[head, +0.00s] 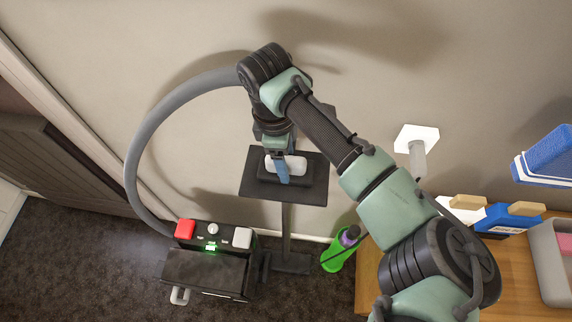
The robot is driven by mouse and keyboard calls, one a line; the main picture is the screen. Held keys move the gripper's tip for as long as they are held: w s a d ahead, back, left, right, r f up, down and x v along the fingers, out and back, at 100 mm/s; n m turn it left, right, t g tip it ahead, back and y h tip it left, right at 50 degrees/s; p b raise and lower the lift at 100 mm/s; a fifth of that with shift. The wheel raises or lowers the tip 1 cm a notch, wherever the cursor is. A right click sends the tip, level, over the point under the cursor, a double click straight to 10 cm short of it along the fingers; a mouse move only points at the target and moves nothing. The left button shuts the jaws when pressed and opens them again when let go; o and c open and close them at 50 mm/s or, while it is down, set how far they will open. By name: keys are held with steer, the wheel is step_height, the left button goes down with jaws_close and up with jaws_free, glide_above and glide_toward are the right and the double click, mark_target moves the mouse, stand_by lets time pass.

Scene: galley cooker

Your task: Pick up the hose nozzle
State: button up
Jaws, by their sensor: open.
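A grey hose (137,130) rises from a black box-shaped unit (205,270) and arcs over to the right, where its upper end passes behind my wrist. I cannot clearly make out the nozzle. A black block with a white part (296,164) sits on the small black stand (312,187), and I cannot tell whether it is the nozzle. My gripper (283,178) points down at this block, with a blue finger in front of the white part. It is open. My arm and wrist hide part of the stand top, and contact cannot be told.
The unit on the dark carpet has a red block, a white block and a green light. A green bottle (338,256) stands right of the stand. A wooden table (375,290) with blue items and a grey bin (548,262) is at right. The wall is close behind.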

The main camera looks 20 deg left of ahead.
steer(key=shift+f, duration=0.25)
stand_by(0.4)
jaws_close()
